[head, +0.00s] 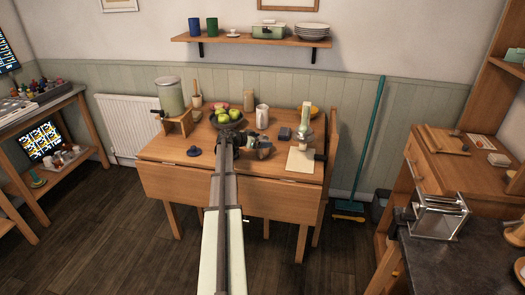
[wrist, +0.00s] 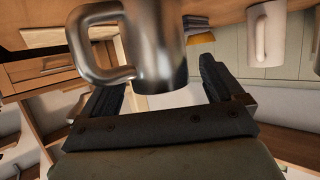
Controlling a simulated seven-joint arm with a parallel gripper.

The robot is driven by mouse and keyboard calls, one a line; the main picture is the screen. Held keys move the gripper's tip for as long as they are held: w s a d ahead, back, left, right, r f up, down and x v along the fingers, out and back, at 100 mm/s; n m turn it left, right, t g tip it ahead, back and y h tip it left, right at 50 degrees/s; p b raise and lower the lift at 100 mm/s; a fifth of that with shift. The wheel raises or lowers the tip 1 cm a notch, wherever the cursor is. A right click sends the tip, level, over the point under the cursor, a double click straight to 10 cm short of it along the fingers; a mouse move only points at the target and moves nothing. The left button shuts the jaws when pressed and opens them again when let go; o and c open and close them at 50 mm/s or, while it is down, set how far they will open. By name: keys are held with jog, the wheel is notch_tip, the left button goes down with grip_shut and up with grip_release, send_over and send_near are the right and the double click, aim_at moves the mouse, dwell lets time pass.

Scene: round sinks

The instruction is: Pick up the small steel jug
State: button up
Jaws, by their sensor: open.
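The small steel jug (wrist: 155,45) is large in the wrist view, a shiny grey body with its loop handle on the left. It lies beyond and between the two dark fingers of my gripper (wrist: 160,85), which are wide apart. I cannot tell how deep the jug sits between them; no grip on it shows. In the head view my gripper (head: 258,146) is over the wooden table (head: 165,149), at the far end of my arm. There the jug is hard to tell apart from the gripper.
A white mug (head: 262,117) stands just behind; it also shows in the wrist view (wrist: 268,35). A dark bowl of apples (head: 228,122) is close on the left. A cream stand device (head: 302,145) and a small dark box (head: 285,133) are on the right.

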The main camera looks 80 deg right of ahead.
jog(key=shift+s+d, duration=0.1)
jog(key=c, duration=1.3)
jog(key=shift+r, duration=0.1)
jog(key=shift+c, duration=0.2)
notch_tip(320, 180, up, 9)
jog(key=shift+r, duration=0.2)
dwell(0.7)
jog(key=shift+r, duration=0.2)
dwell(0.5)
